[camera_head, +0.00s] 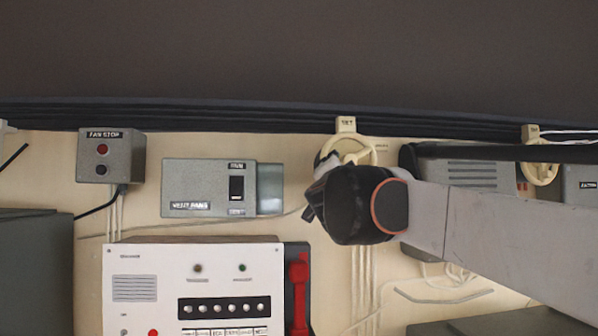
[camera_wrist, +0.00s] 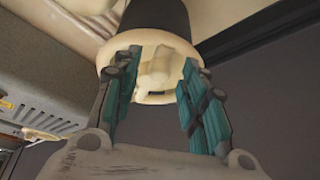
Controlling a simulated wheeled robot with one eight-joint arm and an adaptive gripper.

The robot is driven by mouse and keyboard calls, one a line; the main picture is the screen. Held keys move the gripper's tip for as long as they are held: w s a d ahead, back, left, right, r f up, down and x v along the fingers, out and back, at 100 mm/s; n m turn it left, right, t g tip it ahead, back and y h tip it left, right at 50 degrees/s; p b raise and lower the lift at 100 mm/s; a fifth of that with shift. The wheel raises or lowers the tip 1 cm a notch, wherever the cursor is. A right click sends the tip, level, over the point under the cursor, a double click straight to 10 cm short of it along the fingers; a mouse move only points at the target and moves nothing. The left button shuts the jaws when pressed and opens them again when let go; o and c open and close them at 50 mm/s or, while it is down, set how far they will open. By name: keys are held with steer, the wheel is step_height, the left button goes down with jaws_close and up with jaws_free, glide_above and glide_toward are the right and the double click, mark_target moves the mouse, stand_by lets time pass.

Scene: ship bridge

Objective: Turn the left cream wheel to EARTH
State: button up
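The left cream wheel (camera_head: 348,148) is on the back wall panel in the head view, with a small cream label block above it whose text I cannot read. My arm's dark wrist covers its lower part. In the wrist view its cream ring (camera_wrist: 150,98) is close in front, with a cream central piece (camera_wrist: 160,70) inside it. My gripper (camera_wrist: 160,75) has its two teal-padded fingers apart, one at each side of the ring. There is space between the pads and the central piece; I cannot tell whether the fingers touch the rim. EARTH is not readable.
A second cream wheel (camera_head: 541,172) is at the right. A grey vent-fans box (camera_head: 208,188) and a grey fan-stop box (camera_head: 111,157) are to the left. A white panel (camera_head: 195,260) with a red handset (camera_head: 299,290) stands below. A dark bar (camera_head: 500,152) runs behind my arm.

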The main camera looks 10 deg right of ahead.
steer(key=v, duration=1.2)
steer(key=shift+f, duration=0.15)
